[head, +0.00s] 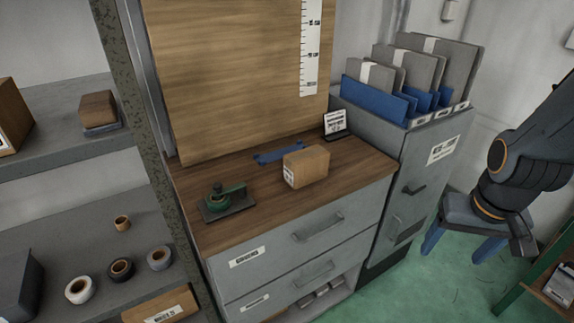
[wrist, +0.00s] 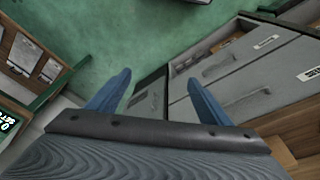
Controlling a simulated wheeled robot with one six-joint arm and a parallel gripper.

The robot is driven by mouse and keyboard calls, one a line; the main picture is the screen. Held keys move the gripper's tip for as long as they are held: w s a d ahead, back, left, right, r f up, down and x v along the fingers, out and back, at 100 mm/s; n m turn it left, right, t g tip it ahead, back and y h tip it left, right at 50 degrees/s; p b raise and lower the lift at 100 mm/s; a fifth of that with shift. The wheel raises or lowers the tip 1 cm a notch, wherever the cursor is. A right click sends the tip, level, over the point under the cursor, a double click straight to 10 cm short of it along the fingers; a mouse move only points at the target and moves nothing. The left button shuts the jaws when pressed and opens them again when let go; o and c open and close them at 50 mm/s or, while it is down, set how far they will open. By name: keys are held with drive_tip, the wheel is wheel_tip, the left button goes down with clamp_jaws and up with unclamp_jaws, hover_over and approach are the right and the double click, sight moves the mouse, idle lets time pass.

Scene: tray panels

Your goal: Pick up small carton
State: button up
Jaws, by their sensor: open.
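The small carton (head: 306,167) is a brown box with a white label on its left end. It lies on the wooden top of the grey drawer cabinet, right of centre, in the head view. My gripper (head: 454,246) hangs at the right of the head view, well apart from the carton, over the green floor. Its two blue fingers are spread with nothing between them. In the wrist view my gripper (wrist: 158,100) shows both fingers apart, with the floor and grey cabinet fronts beyond.
A green tape dispenser (head: 226,198) stands left of the carton. A blue item (head: 278,152) and a small label stand (head: 335,125) lie behind it. A filing cabinet (head: 432,152) with folders stands between the carton and my arm. Shelves with tape rolls (head: 121,269) are at left.

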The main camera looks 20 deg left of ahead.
drive_tip(key=o, duration=0.6)
drive_tip(key=w+a+f+n+t, duration=0.1)
drive_tip(key=w+a, duration=0.1)
drive_tip(key=w, duration=0.1)
drive_tip(key=w+a+n+t+y, duration=0.1)
drive_tip(key=w, duration=0.3)
drive_tip(key=w+a+f+t, duration=0.1)
drive_tip(key=w+a+t, duration=0.1)
drive_tip(key=w, duration=0.2)
drive_tip(key=shift+w+a+f+n+b, duration=0.25)
drive_tip(key=shift+a+f+n+b, duration=0.05)
drive_tip(key=shift+a+f+n, duration=0.1)
drive_tip(key=n+t+y+b, duration=0.1)
drive_tip(key=n+t+y, duration=0.5)
drive_tip(key=y, duration=0.7)
approach(299, 151)
drive_tip(key=shift+w+d+f+n+g, duration=0.35)
drive_tip(key=shift+w+d+g, duration=0.1)
drive_tip(key=shift+d, duration=0.3)
drive_tip(key=shift+a+r, duration=0.15)
drive_tip(key=shift+a, duration=0.15)
drive_tip(key=p+x, duration=0.2)
drive_tip(key=x, duration=0.4)
drive_tip(key=shift+d+r, duration=0.1)
drive_tip(key=shift+p+x, duration=1.3)
drive_tip(key=shift+x, duration=1.5)
